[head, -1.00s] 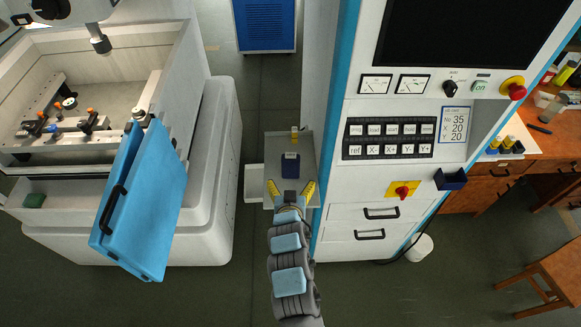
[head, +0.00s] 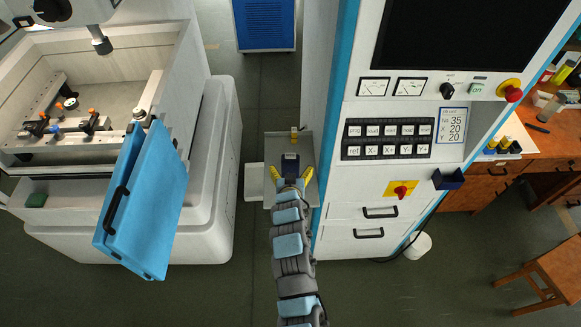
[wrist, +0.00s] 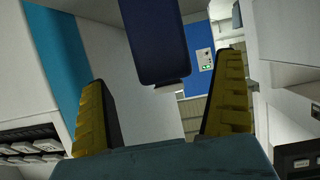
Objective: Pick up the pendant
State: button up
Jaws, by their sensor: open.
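The pendant (head: 290,158), a small dark blue box, is at the grey panel between the white machine and the control cabinet. In the wrist view the pendant (wrist: 156,42) hangs down from the top edge, with a small light piece at its lower end. My gripper (head: 290,173) is open, its yellow fingers spread on either side of the pendant's near end. In the wrist view my gripper (wrist: 162,95) shows a clear gap between the fingers, and the pendant's end lies at the fingertips. I see no finger touching it. My wrist hides part of the pendant in the head view.
The control cabinet (head: 328,215) stands close on the right of my arm. The white machine tub (head: 222,160) with an open blue door (head: 150,205) stands on the left. A small yellow-topped item (head: 295,132) is just beyond the pendant. The floor between is clear.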

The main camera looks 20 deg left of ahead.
aim_at(290, 166)
jog(key=shift+p+x, duration=0.3)
jog(key=shift+x, duration=0.5)
jog(key=shift+w+a+f, duration=0.2)
jog(key=shift+w+f, duration=0.1)
jog(key=shift+f, duration=0.2)
jog(key=shift+p+x, duration=0.4)
jog(key=shift+x, duration=0.6)
jog(key=shift+w+a+f, duration=0.2)
jog(key=shift+w, duration=0.15)
jog(key=c, duration=1.3)
jog(key=shift+c, duration=0.2)
